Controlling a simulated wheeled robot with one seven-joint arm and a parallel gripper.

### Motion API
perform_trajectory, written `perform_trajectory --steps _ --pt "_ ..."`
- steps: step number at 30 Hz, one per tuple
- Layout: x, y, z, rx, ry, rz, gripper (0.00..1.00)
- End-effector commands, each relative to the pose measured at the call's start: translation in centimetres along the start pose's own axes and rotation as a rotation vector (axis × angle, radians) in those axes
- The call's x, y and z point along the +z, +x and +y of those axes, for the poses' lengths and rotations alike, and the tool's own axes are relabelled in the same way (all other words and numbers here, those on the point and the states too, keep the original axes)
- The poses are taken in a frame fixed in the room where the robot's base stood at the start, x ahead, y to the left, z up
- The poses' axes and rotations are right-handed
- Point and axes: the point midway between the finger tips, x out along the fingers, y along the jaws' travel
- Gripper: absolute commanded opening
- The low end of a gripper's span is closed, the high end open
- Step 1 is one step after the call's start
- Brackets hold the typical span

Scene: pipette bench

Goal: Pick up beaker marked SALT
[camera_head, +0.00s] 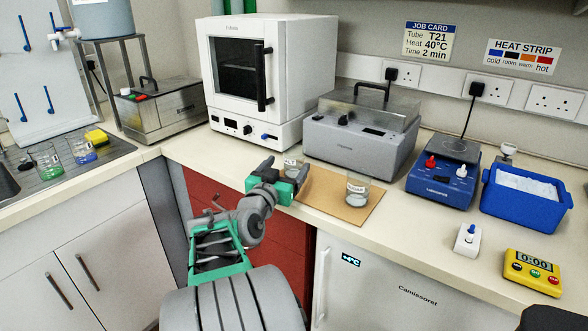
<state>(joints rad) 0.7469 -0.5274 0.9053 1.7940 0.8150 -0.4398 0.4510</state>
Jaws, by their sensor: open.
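My gripper (286,170) is open over the front edge of the worktop. A small clear beaker (291,162) stands just beyond it, showing between the fingertips and partly hidden by them. Its label is too small and covered to read, and I cannot tell whether the fingers touch it. A second clear beaker (357,191) stands upright to the right on a brown board (325,199). It has pale contents, and its white label is too small to read for sure, though it looks like SUGAR.
A white oven (235,65) and a grey lidded bath (360,140) stand behind. To the right are a blue device (440,182), a blue ice tub (525,200), a white switch (467,238) and a yellow timer (533,270). Two glass beakers (46,160) stand by the sink at left.

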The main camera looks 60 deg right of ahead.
Motion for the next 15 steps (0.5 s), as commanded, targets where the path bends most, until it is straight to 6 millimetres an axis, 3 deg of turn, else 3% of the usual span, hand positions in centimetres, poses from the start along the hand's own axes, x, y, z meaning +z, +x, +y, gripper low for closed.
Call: perform_trajectory --steps 7,15 --pt "0.1 4.3 0.5 0.004 -0.001 0.0 0.81" --pt "0.1 4.8 0.6 0.003 0.0 0.0 0.81"
